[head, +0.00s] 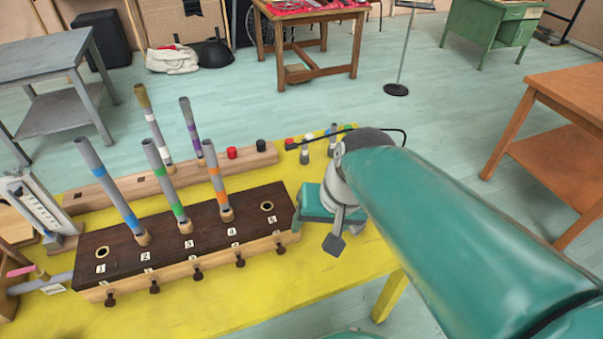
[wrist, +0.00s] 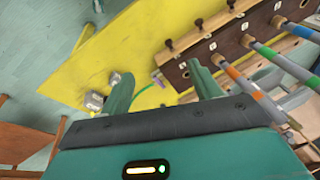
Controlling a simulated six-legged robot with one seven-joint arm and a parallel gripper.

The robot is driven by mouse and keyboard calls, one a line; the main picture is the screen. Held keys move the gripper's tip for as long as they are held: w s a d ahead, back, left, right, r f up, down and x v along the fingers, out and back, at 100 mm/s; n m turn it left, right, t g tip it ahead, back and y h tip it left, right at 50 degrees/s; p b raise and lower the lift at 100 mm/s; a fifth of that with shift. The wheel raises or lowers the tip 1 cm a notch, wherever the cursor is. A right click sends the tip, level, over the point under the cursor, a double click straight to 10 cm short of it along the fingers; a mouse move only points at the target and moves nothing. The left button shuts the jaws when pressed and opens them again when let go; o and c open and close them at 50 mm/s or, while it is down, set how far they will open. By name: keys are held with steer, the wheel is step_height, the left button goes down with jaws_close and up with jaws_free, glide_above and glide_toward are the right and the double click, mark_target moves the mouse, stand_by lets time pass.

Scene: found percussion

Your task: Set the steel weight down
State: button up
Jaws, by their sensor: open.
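My gripper (head: 300,215) hangs over the yellow table, just beyond the right end of the dark wooden rack. In the wrist view my gripper (wrist: 160,72) shows two green fingers spread apart, with nothing held between them. A small grey, metal-looking block (wrist: 95,101) sits on the yellow table beside the left finger, apart from it; it looks like the steel weight, but is too small to be sure. A second small grey piece (wrist: 115,78) shows close by, partly behind that finger. In the head view, my gripper and arm hide this part of the table.
The dark rack (head: 255,224) holds upright banded tubes near my gripper's left. Behind it, a pale wooden rail (head: 100,196) carries more tubes and coloured caps. Small bottles (head: 304,152) stand behind my wrist. The yellow table's (head: 215,318) front strip is clear.

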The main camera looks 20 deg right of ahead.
steer(key=r+n+t+h, duration=0.1)
steer(key=r, duration=0.1)
steer(key=s+r+n+t+h, duration=0.1)
steer(key=r+n, duration=0.1)
steer(key=shift+s+a+r+t, duration=0.2)
steer(key=shift+r+t, duration=0.1)
steer(key=shift+r, duration=0.1)
stand_by(0.8)
